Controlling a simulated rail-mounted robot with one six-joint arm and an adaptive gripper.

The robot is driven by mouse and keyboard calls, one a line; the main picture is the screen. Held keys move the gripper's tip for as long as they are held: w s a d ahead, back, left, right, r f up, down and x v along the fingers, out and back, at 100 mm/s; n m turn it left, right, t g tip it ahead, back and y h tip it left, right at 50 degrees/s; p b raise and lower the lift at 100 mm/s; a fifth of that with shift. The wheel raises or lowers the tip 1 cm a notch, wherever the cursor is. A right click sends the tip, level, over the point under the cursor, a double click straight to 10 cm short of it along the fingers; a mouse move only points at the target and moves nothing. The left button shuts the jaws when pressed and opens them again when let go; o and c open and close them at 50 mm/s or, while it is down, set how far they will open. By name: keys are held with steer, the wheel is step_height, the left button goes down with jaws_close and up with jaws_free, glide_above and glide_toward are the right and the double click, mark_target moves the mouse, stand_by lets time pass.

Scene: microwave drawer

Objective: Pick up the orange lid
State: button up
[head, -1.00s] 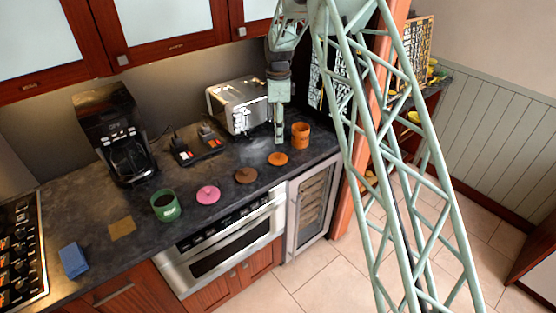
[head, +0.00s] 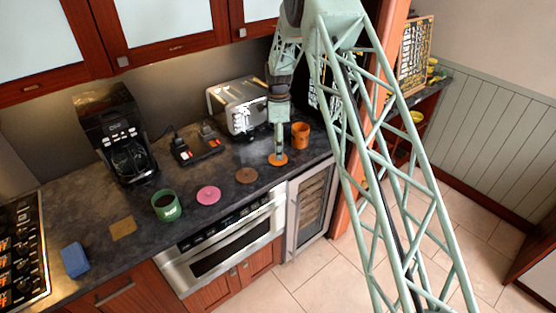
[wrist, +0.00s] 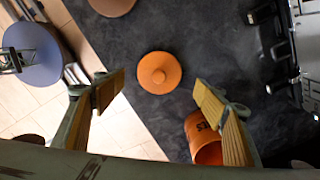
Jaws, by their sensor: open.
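The orange lid (head: 278,159) lies flat on the dark counter near its front edge, to the right of the brown lid.
An orange mug (head: 300,136) stands just behind and right of the lid, close to one finger in the wrist view (wrist: 206,140). A brown lid (head: 246,175), pink lid (head: 208,195) and green mug (head: 166,205) line the counter leftward. A toaster (head: 236,105) stands behind.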

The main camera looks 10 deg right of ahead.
steer(key=shift+f, duration=0.1)
steer(key=shift+s+f+p, duration=0.1)
steer(key=shift+f+p, duration=0.5)
steer(key=shift+f, duration=1.9)
steer(key=c, duration=0.9)
steer(key=shift+c, duration=0.2)
